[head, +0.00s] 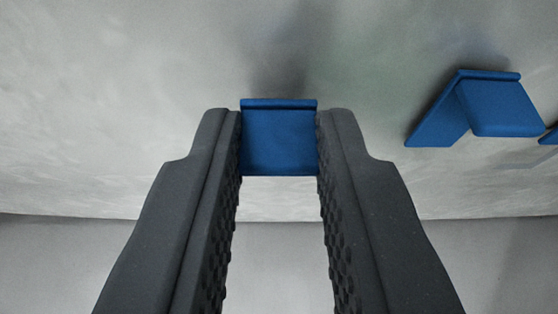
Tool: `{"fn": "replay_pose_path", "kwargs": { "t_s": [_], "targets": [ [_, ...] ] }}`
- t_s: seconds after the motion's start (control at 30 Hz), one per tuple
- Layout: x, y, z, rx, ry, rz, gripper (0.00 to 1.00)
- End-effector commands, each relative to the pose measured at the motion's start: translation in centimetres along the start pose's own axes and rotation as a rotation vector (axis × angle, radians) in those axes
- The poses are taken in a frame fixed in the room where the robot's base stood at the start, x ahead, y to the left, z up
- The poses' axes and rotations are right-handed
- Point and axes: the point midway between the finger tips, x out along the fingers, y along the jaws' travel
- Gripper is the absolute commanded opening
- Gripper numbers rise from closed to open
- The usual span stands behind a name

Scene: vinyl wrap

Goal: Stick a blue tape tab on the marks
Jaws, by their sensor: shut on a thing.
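A blue tape tab (279,141) sits between the fingertips of my gripper (279,140), and both fingers touch its side edges. It is a small flat square with a raised lip along its top edge. That lip is close to the pale grey surface (150,120); I cannot tell whether it touches. A second blue tab (492,107), bent with a slanted strip at its left, is on the surface at the right. Part of another blue piece (550,136) shows at the right edge, cut off by the frame. I cannot make out any marks.
The pale grey surface fills the upper part of the view and ends in an edge across the lower part. A plain grey area (60,265) lies below that edge. The surface left of my gripper is clear.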

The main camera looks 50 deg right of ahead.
Motion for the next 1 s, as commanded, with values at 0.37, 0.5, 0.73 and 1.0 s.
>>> {"fn": "replay_pose_path", "kwargs": {
  "t_s": [0.37,0.5,0.73,1.0],
  "targets": [
    [-1.3,-0.1,0.4,0.001,0.002,-0.001,0.0],
    [-1.9,-0.1,0.6,0.001,0.002,-0.002,0.0],
    [-2.8,-0.1,1.1,0.0,0.001,-0.001,0.0],
    [-3.9,0.0,1.6,-0.001,-0.001,0.0,0.0]
  ]
}}
